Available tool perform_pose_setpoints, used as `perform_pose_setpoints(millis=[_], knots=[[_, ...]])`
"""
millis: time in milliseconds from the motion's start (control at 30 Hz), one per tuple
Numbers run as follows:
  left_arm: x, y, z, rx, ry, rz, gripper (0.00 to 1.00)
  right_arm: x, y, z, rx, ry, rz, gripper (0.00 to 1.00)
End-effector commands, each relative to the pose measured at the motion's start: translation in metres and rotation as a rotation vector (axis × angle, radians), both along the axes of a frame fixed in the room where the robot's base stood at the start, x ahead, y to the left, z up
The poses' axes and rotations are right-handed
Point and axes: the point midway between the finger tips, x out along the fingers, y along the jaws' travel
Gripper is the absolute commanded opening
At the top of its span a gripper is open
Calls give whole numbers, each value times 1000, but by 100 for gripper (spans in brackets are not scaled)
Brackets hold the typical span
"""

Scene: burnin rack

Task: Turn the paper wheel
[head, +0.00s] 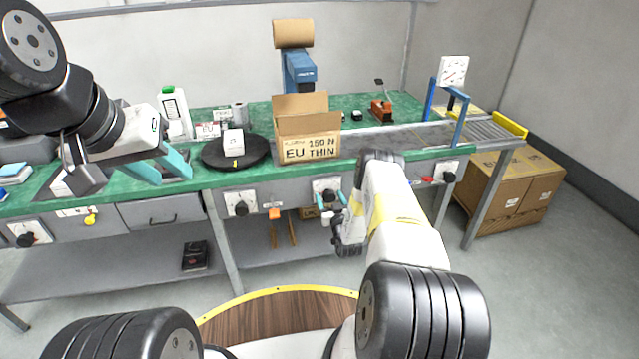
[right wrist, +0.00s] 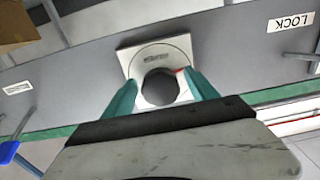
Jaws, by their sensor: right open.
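No wheel marked as paper is readable. Dark round knobs on white plates line the bench front. One knob (head: 328,194) is at the middle, with others at the left (head: 25,239), centre-left (head: 240,208) and right (head: 449,177). My right gripper (head: 335,207) is open at the middle knob. In the right wrist view its teal fingers (right wrist: 162,92) stand either side of a dark knob (right wrist: 159,87) on a white plate; contact is unclear. The plate's small print is unreadable. A brown paper roll (head: 292,33) tops a blue stand. My left gripper (head: 162,166) is open and empty over the bench's left part.
A cardboard box (head: 308,148) and a black turntable (head: 218,155) stand on the green bench. A LOCK label (right wrist: 290,22) is right of the knob. Orange-handled tools (head: 283,230) hang below the bench front. Large cartons (head: 520,185) stand under the roller conveyor (head: 485,128).

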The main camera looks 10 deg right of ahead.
Motion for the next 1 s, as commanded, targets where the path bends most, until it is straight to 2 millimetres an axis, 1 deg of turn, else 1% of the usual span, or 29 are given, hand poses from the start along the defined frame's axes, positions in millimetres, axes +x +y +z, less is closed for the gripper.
perform_pose_setpoints(millis=[33, 67, 100, 167, 200, 367, 667, 1000], knots=[[0, 0, 0, 0, 0, 0, 36, 0, 0, 0, 0, 0, 0, 67], [0, 0, 0, 0, 0, 0, 36, 0, 0, 0, 0, 0, 0, 65], [0, 0, 0, 0, 0, 0, 36, 0, 0, 0, 0, 0, 0, 57], [0, 0, 0, 0, 0, 0, 36, 0, 0, 0, 0, 0, 0, 45], [0, 0, 0, 0, 0, 0, 36, 0, 0, 0, 0, 0, 0, 38], [0, 0, 0, 0, 0, 0, 36, 0, 0, 0, 0, 0, 0, 6], [0, 0, 0, 0, 0, 0, 36, 0, 0, 0, 48, 2, -1, 6], [0, 0, 0, 0, 0, 0, 36, 0, 0, 0, 268, 9, -1, 6]])
